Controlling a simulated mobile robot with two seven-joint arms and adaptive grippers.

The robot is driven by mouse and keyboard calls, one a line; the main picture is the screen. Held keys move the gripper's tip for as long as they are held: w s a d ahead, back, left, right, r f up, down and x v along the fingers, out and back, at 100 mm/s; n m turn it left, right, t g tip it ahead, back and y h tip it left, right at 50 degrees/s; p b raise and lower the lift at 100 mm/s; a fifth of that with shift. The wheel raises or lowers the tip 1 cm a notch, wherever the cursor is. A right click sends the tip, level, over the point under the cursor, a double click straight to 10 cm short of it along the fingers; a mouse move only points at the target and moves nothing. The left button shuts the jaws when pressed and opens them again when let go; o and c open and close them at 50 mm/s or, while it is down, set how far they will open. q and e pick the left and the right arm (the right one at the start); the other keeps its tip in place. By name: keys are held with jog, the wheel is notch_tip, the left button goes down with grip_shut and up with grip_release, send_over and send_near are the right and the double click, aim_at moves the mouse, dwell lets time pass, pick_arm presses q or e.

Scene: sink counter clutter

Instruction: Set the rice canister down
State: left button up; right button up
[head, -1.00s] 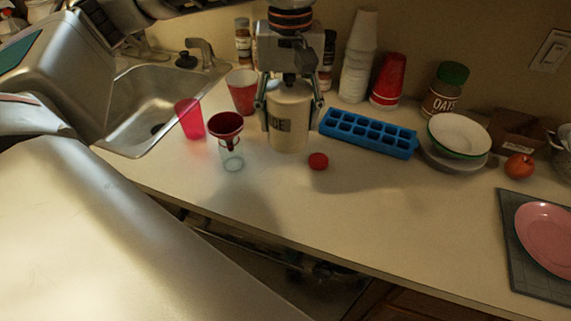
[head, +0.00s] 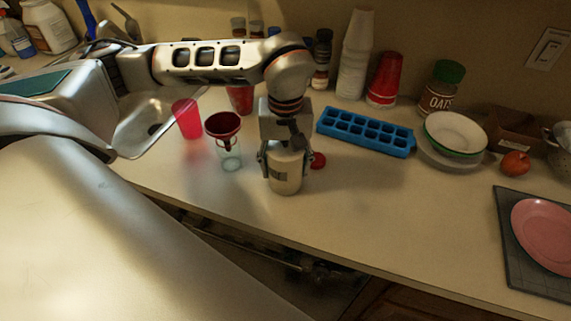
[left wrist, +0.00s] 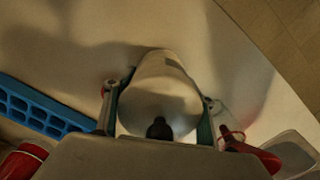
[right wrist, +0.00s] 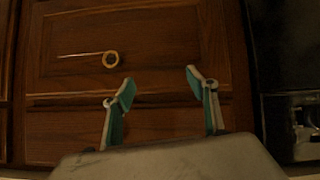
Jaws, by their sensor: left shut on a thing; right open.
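The rice canister (head: 285,178) is a cream cylinder with a dark label, upright at the counter's front middle in the head view. My left gripper (head: 284,160) is shut on it from above, a finger on each side. The canister also fills the middle of the left wrist view (left wrist: 160,85), between the fingers (left wrist: 160,112). Whether its base touches the counter (head: 350,205) I cannot tell. My right gripper (right wrist: 155,85) is open and empty, facing brown wooden drawers in the right wrist view; it is not seen in the head view.
A glass with a dark red funnel (head: 224,126) stands close left of the canister. A red cap (head: 318,160) lies just behind it to the right. A blue ice tray (head: 365,132) is behind right. The counter to the front right is clear up to the grey mat (head: 510,240).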

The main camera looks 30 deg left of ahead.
pick_arm(q)
jog(key=o, duration=1.4)
jog(key=shift+f, duration=0.1)
notch_tip(320, 180, up, 12)
jog(key=shift+r+b, duration=0.15)
jog(key=shift+b, duration=0.2)
jog(key=shift+s, duration=0.1)
